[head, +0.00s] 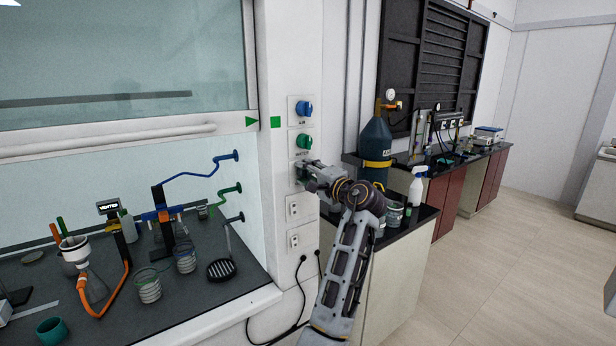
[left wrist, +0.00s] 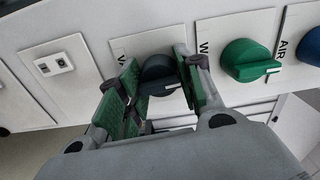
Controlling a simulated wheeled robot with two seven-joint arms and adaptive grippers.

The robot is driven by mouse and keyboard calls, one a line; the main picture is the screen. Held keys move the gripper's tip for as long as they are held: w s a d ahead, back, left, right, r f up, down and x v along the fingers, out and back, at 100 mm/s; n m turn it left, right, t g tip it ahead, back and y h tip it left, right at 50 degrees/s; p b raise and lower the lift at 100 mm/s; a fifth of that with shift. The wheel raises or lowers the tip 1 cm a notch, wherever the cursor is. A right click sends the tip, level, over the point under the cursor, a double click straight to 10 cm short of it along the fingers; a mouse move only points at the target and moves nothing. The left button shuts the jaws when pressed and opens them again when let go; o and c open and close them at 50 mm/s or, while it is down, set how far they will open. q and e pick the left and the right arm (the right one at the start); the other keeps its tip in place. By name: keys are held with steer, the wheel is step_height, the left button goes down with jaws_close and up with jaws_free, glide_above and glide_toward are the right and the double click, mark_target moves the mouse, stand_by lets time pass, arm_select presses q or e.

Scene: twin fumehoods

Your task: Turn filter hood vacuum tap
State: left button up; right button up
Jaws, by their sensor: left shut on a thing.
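The vacuum tap is a dark round knob (left wrist: 158,72) on a white wall plate marked with a V, in the left wrist view. My left gripper (left wrist: 155,62) is shut on it, with one green-padded finger on each side of the knob. In the head view my left gripper (head: 308,177) reaches the lowest of three taps on the white post beside the filter hood, and it hides the knob there. A small white mark shows on the knob's side. My right gripper is not in view.
The green water tap (head: 304,141) and blue air tap (head: 304,109) sit just above on the post. Sockets (head: 293,208) lie below. The hood bench (head: 195,290) with glassware is at left. A gas cylinder (head: 375,150) and spray bottle (head: 416,188) stand right of my arm.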

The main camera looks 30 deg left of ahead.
arm_select(q)
steer(key=shift+f+n+b, duration=0.2)
steer(key=shift+n+b, duration=0.3)
steer(key=n+b, duration=0.4)
steer(key=n, duration=0.1)
steer(key=shift+b, duration=0.35)
steer(key=shift+n+b, duration=1)
steer(key=shift+n, duration=0.2)
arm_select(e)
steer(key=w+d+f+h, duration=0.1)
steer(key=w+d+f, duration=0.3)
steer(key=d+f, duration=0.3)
arm_select(q)
steer(key=n+b, duration=0.5)
steer(key=n, duration=0.1)
steer(key=shift+n, duration=0.7)
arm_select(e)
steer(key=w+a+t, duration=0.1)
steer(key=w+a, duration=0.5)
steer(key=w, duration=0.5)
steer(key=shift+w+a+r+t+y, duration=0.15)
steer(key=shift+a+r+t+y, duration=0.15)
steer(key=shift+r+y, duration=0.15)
arm_select(q)
steer(key=o, duration=1)
steer(key=shift+r, duration=0.15)
steer(key=shift+o, duration=0.2)
steer(key=shift+d, duration=0.15)
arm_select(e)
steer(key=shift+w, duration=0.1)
